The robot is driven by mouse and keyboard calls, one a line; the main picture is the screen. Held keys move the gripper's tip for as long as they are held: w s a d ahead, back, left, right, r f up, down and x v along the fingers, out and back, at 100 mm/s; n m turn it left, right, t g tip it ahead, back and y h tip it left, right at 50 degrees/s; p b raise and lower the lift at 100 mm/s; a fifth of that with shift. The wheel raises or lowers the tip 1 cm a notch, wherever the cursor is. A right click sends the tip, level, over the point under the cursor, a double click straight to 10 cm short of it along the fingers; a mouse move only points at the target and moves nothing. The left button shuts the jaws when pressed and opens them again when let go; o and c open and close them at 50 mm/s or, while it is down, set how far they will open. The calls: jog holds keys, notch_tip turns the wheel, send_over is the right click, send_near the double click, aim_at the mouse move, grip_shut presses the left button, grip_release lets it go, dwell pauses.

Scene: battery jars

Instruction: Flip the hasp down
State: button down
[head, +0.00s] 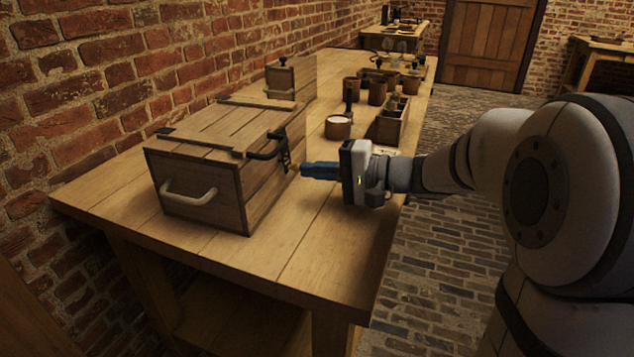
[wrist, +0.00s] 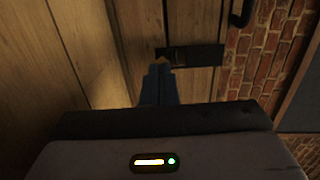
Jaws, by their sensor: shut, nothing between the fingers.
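A wooden chest (head: 205,170) stands on the workbench with its lid closed. Dark metal hasp hardware (head: 285,160) is on its side facing my arm, near the lid edge. How far the hasp is turned is hard to tell. My gripper (head: 303,170) is beside that side of the chest, its blue fingers shut and empty, pointing at the hardware. In the wrist view the fingertips (wrist: 160,64) overlap the end of a dark slotted metal plate (wrist: 197,55), apparently the hasp. Whether they touch it is unclear.
A smaller wooden box (head: 292,78), cups (head: 338,127) and an open divided box (head: 392,122) stand farther back. The bench front is clear.

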jog(key=shift+r, duration=0.15)
jog(key=shift+d, duration=0.35)
jog(key=p+v, duration=0.1)
jog(key=v, duration=1.2)
jog(key=shift+s+p, duration=0.25)
jog(key=shift+p, duration=0.05)
